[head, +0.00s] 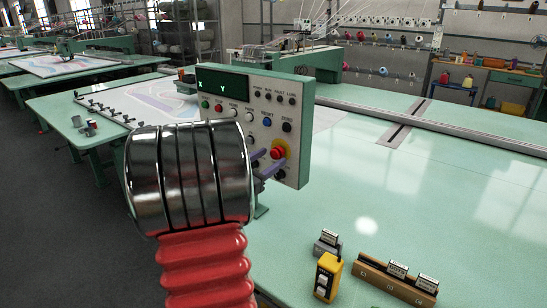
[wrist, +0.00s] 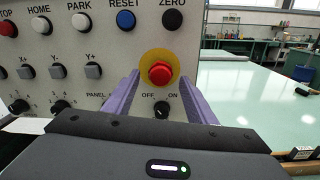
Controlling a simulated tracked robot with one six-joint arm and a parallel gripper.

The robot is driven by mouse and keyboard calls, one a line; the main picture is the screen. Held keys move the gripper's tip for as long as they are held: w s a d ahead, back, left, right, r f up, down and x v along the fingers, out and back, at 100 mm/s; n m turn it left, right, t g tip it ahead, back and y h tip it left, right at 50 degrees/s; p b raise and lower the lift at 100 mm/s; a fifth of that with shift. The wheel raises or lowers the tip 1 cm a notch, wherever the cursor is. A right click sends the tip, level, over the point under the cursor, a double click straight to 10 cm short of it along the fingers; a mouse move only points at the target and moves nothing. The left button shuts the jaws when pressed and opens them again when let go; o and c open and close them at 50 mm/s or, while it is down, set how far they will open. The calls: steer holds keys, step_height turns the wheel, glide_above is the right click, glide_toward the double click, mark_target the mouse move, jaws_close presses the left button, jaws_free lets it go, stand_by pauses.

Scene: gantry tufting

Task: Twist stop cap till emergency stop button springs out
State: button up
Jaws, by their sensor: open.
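The emergency stop button (head: 278,153) has a red cap on a yellow round plate, on the front of the control panel (head: 217,83). In the wrist view the red cap (wrist: 161,72) faces me, right of centre on the panel. My gripper (head: 268,160) is open, its two purple fingers pointing at the panel. In the wrist view the fingers (wrist: 158,88) stand to the left and right of the cap, with a gap on each side. I cannot tell whether the fingertips reach as deep as the cap. Whether the button is pressed in is unclear.
An OFF/ON knob (wrist: 161,109) sits just below the stop button, between the fingers. Blue RESET (wrist: 126,20) and black ZERO (wrist: 172,18) buttons are above. A yellow device (head: 327,277) and a wooden rack (head: 396,279) stand on the green table, which is otherwise mostly clear.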

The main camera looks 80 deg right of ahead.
steer(key=shift+x, duration=1.3)
steer(key=shift+c, duration=0.2)
steer(key=c, duration=1)
steer(key=shift+m, duration=0.4)
steer(key=m, duration=0.3)
steer(key=shift+w, duration=0.1)
steer(key=shift+m, duration=2.3)
